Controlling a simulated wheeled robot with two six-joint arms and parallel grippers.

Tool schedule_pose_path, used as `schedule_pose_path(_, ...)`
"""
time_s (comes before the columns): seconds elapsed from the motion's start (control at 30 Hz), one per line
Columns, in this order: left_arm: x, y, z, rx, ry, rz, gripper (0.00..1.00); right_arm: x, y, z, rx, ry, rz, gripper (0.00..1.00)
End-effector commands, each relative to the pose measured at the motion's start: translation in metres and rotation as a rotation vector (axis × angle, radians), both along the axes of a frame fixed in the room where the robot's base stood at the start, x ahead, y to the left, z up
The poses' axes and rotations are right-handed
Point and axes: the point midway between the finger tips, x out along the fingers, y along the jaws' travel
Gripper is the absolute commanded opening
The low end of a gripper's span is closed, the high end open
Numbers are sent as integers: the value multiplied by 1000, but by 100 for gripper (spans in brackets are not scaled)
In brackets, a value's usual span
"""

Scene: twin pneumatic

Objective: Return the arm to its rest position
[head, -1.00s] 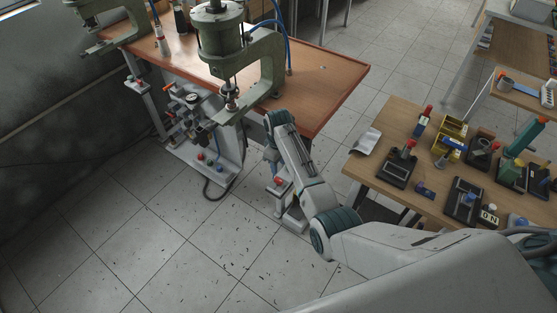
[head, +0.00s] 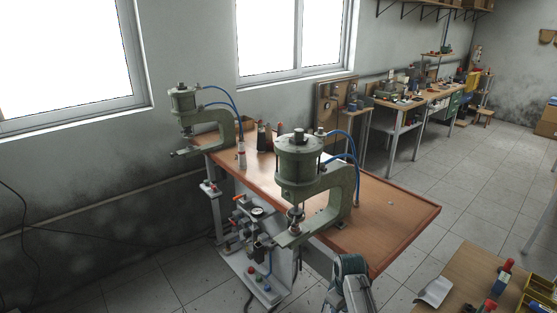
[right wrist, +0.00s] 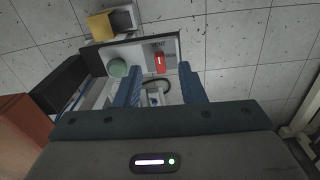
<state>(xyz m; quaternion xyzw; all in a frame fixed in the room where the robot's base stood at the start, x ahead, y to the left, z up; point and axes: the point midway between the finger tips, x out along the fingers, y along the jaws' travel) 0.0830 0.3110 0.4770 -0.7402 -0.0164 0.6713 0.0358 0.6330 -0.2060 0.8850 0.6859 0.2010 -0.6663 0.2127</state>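My right arm (head: 350,284) shows only as a teal joint and pale link at the bottom edge of the head view, in front of the press table; its gripper is out of that view. In the right wrist view my right gripper (right wrist: 162,88) has its two blue fingers spread apart, with no object held between them. Beyond the fingers is a grey panel (right wrist: 138,52) with a green button (right wrist: 118,67) and a red switch (right wrist: 160,62) beside lettering that seems to read VENT. I cannot tell the exact gap to it. My left gripper is in no view.
A wooden table (head: 385,225) carries a near green press (head: 335,200) and a far one (head: 222,125). A workbench (head: 470,270) with tools is at right. Tiled floor (head: 480,190) is open between them.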

Motion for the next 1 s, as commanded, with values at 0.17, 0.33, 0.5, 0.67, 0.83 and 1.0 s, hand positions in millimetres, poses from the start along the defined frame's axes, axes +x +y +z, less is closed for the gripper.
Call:
schedule_pose_path(0.17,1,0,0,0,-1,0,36,-77,-28,-21,-14,-57,-138,36)
schedule_pose_path(0.33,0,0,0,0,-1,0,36,-153,-48,-19,-23,-120,-258,36)
schedule_pose_path(0.5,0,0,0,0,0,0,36,-228,-61,2,-23,-184,-356,36)
schedule_pose_path(0.67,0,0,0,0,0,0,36,-277,-65,27,-14,-230,-416,36)
schedule_pose_path(0.83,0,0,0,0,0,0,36,-311,-66,48,-4,-261,-452,36)
schedule_pose_path(1.0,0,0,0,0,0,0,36,-336,-65,67,7,-282,-479,36)
